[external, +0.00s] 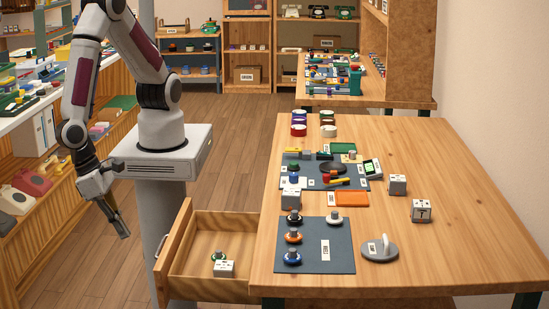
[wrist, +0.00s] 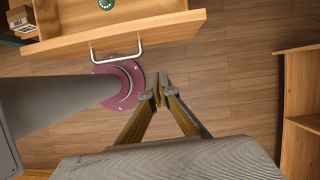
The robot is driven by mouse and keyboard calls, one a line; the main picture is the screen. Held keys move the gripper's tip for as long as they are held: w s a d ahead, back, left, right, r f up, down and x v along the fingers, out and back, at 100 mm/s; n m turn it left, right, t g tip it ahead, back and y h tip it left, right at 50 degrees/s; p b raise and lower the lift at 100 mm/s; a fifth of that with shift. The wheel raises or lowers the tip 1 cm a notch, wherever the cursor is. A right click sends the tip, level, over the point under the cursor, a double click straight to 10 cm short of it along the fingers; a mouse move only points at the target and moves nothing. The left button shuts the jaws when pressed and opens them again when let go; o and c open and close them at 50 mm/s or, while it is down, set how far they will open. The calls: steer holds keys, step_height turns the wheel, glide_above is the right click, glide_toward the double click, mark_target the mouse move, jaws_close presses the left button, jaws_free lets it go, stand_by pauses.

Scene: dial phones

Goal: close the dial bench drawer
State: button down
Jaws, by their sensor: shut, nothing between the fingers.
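The dial bench drawer (external: 192,284) is pulled out from the left side of the wooden bench (external: 400,262). Inside it are a green-ringed dial (external: 219,257) and a small white block (external: 224,269). In the wrist view the drawer front (wrist: 125,34) crosses the top, with its metal handle (wrist: 117,58) facing me. My gripper (external: 125,235) hangs to the left of the drawer front, apart from it. In the wrist view its fingertips (wrist: 160,97) meet with nothing between them, over the floor and below the handle.
My pedestal stands between the shelf on the left (external: 60,200) and the bench. A blue-grey mat (external: 325,262) with several dials lies on the bench top. Open wooden floor (wrist: 230,75) surrounds the gripper. A wooden shelf edge (wrist: 302,125) is at the right of the wrist view.

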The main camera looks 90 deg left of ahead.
steer(key=shift+m, duration=0.3)
steer(key=shift+f, duration=0.15)
steer(key=w+f, duration=0.7)
steer(key=f, duration=0.2)
steer(key=shift+w, duration=0.35)
stand_by(0.6)
steer(key=shift+w, duration=0.1)
stand_by(0.4)
steer(key=w, duration=2.4)
steer(key=shift+w, duration=0.55)
